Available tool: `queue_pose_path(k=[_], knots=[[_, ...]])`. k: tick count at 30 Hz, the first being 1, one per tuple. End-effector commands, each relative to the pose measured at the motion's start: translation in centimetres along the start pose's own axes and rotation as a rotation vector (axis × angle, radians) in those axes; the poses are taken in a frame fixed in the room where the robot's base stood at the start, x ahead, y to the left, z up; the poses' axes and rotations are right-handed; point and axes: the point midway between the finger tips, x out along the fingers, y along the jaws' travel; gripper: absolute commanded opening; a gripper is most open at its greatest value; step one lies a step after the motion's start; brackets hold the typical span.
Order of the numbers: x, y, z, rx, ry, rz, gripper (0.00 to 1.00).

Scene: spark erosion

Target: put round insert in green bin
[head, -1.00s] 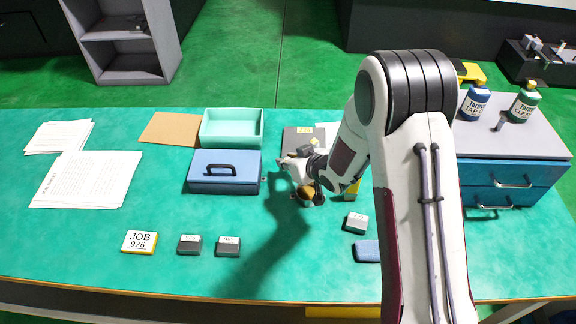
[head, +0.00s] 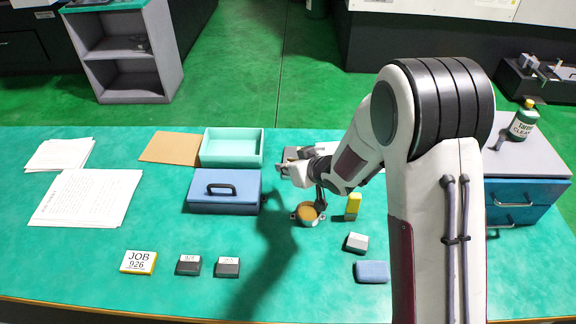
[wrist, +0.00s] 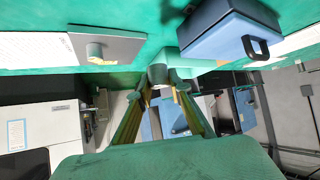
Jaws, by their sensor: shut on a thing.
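My gripper (head: 287,171) is tilted toward the left above the table, to the right of the blue lidded box. In the wrist view its two fingers (wrist: 164,92) are shut on a small grey cylinder, the round insert (wrist: 158,74), at the fingertips. In the head view the insert is too small to make out. The green bin (head: 204,160), an open mint-green box, stands left of and behind my gripper. Part of it shows beyond the fingertips in the wrist view (wrist: 192,65). The insert is apart from the bin.
A blue box (head: 224,206) with a black handle stands directly in front of the bin. A brown board (head: 168,147) lies left of it. A round brown-topped piece (head: 308,213) and a yellow block (head: 353,206) stand near my arm. A grey plate with a post (wrist: 112,45) shows in the wrist view.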

Motion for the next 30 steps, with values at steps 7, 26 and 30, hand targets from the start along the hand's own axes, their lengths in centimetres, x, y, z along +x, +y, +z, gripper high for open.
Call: queue_pose_path(k=[7, 26, 30], knots=[[0.0, 0.0, 0.0, 0.000, 0.001, 0.000, 0.00], [3.4, -0.9, -3.9, -0.048, 0.002, -0.060, 0.00], [4.5, -1.2, -5.2, -0.065, 0.002, -0.084, 0.00]])
